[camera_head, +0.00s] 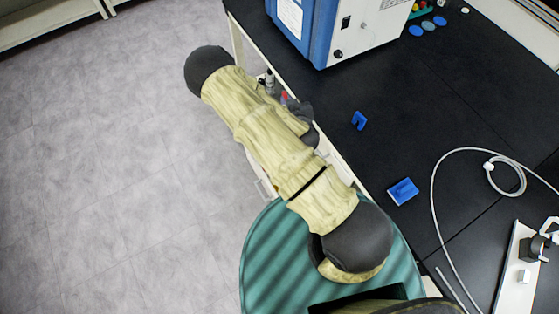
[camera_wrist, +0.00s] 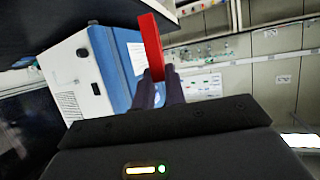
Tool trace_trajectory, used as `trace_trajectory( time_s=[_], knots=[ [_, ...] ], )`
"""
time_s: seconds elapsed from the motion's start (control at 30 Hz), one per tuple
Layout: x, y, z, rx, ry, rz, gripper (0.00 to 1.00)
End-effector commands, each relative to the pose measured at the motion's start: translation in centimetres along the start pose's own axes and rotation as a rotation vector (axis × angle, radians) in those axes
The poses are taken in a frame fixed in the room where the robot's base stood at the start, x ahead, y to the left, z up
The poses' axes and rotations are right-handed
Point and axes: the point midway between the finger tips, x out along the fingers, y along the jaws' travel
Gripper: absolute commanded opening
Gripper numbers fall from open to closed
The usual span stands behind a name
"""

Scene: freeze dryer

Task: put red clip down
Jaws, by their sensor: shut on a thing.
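The red clip (camera_wrist: 152,45) stands out from between the two dark fingers of my gripper (camera_wrist: 160,90) in the wrist view. My gripper is shut on its lower end. In the head view only a small bit of red (camera_head: 285,96) shows beside my arm. My gripper (camera_head: 283,88) there is at the near edge of the black bench (camera_head: 330,105), beside it rather than over its middle. Much of the clip is hidden in the head view.
The blue and white machine (camera_head: 335,40) stands on the bench near my gripper. A blue clip (camera_head: 359,120) and a blue block (camera_head: 403,191) lie on the bench. A grey hose (camera_head: 436,180) lies to the right. Blue discs (camera_head: 427,25) lie at the back. The bench middle is clear.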

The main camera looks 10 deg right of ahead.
Motion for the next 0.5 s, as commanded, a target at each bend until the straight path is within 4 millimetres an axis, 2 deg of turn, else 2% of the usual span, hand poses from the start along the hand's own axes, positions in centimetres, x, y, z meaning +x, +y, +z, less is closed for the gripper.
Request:
trace_trajectory(
  time_s=[0.03, 0.5],
  knots=[
    [0.9, -0.1, 1.6, -0.002, 0.002, -0.007, 0.0],
    [6.4, -1.1, 8.6, -0.017, 0.012, -0.078, 0.0]
  ],
)
